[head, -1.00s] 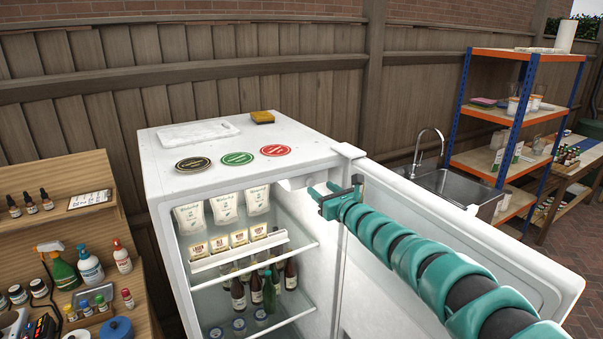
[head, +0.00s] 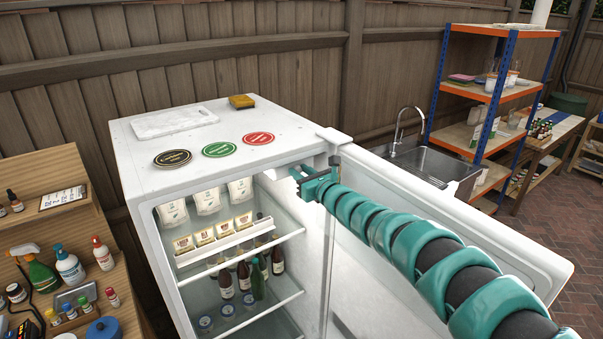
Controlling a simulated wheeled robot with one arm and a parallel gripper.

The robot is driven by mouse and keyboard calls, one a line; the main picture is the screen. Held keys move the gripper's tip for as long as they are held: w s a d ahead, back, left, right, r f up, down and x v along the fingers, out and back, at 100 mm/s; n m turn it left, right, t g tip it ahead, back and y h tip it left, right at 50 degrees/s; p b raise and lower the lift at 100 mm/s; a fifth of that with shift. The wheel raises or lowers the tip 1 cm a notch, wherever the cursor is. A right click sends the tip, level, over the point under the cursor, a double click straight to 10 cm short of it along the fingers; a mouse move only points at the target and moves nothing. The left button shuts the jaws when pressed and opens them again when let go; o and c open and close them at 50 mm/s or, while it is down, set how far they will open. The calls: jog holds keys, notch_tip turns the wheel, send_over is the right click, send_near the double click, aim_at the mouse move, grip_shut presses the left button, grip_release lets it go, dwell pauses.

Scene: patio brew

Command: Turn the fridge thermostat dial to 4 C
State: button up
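The white fridge (head: 133,180) stands in the middle with its door (head: 490,222) swung open to the right. My arm reaches in from the lower right. My teal gripper (head: 297,174) is at the upper right of the fridge opening, just below the top edge and near the inner wall. Its fingers point left into the compartment, and a gap seems to show between them. I see nothing held in them. The thermostat dial cannot be made out; the gripper or the fridge's top edge may hide it, so its setting cannot be read.
Shelves inside the fridge hold white pouches (head: 207,202), small packets in a white rack (head: 215,243), and bottles (head: 226,284). Round coasters (head: 221,149), a white board (head: 174,122) and a sponge (head: 242,101) lie on top. A wooden bench (head: 140,318) with bottles stands left.

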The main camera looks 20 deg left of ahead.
jog(key=shift+f+b, duration=0.1)
jog(key=shift+b, duration=0.2)
jog(key=shift+m, duration=0.4)
jog(key=m+b, duration=0.2)
jog(key=shift+w+d+m, duration=0.1)
jog(key=shift+m, duration=0.2)
jog(key=shift+m+b, duration=0.85)
jog(key=shift+m, duration=0.35)
jog(key=o, duration=1)
jog(key=shift+c, duration=0.2)
